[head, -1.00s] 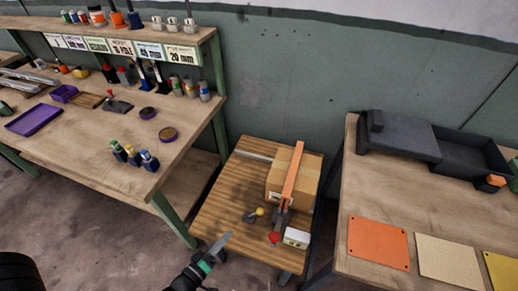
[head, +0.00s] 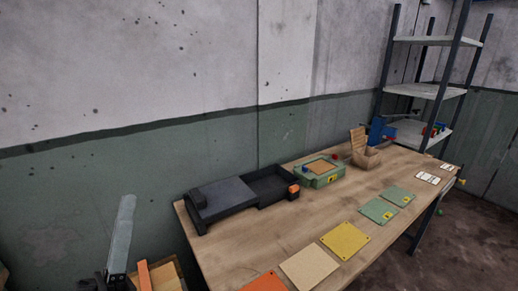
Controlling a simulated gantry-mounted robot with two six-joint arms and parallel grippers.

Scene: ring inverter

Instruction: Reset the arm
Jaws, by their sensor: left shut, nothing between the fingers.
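My left gripper (head: 121,234) is at the lower left of the head view, pointing up. Its grey fingers are together with nothing between them. It stands in front of the dark green wall, left of the long table. Just right of it, the end of an orange bar (head: 145,276) shows over a wooden block (head: 166,276) at the bottom edge; most of both is out of frame. My right gripper is not in view.
The wooden table (head: 240,255) holds a dark grey machine (head: 226,198) with an open tray, a green box (head: 320,174), a wooden holder (head: 364,153) and several flat coloured plates, including a yellow plate (head: 345,240). A metal shelf rack (head: 415,90) stands at the back right.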

